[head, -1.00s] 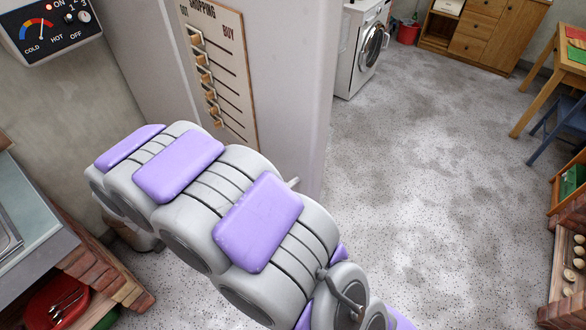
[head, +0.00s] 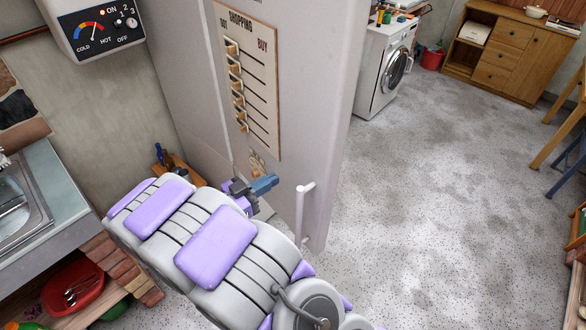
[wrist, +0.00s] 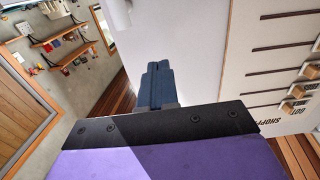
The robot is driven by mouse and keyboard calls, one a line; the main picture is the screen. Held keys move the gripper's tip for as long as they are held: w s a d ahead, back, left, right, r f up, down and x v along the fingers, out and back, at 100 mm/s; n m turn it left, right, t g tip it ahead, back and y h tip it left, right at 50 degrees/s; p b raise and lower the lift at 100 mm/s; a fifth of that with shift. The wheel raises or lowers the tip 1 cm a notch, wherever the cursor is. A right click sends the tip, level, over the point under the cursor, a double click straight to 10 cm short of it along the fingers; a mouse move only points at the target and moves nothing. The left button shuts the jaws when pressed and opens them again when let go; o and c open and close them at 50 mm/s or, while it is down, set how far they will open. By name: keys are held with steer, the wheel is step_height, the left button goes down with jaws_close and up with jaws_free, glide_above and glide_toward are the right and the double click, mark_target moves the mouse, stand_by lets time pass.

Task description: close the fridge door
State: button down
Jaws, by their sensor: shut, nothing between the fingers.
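The tall off-white fridge (head: 180,95) stands left of centre in the head view. A pale panel with a shopping board (head: 248,75) faces me, and a white upright handle (head: 301,212) stands out from it lower right. I cannot tell how far the door is open. My gripper (head: 265,184) is shut and empty, low in front of the panel, below the board and left of the handle. In the wrist view its dark blue fingers (wrist: 156,86) lie together before the pale surface (wrist: 185,45). I cannot tell whether they touch it. My arm hides the fridge's foot.
A sink counter (head: 65,200) with brick supports is at the left, under a heater control box (head: 95,25). A washing machine (head: 388,70), a red bucket (head: 432,59) and a wooden cabinet (head: 505,55) stand at the back.

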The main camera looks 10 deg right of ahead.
mark_target(306, 161)
steer(key=x, duration=0.5)
steer(key=b+x, duration=0.1)
steer(key=x, duration=0.2)
steer(key=shift+s+d, duration=0.25)
steer(key=shift+s, duration=0.1)
steer(key=shift+w+d, duration=0.2)
steer(key=shift+d, duration=0.05)
steer(key=shift+w, duration=0.2)
steer(key=shift+a+b, duration=0.15)
steer(key=shift+b, duration=0.15)
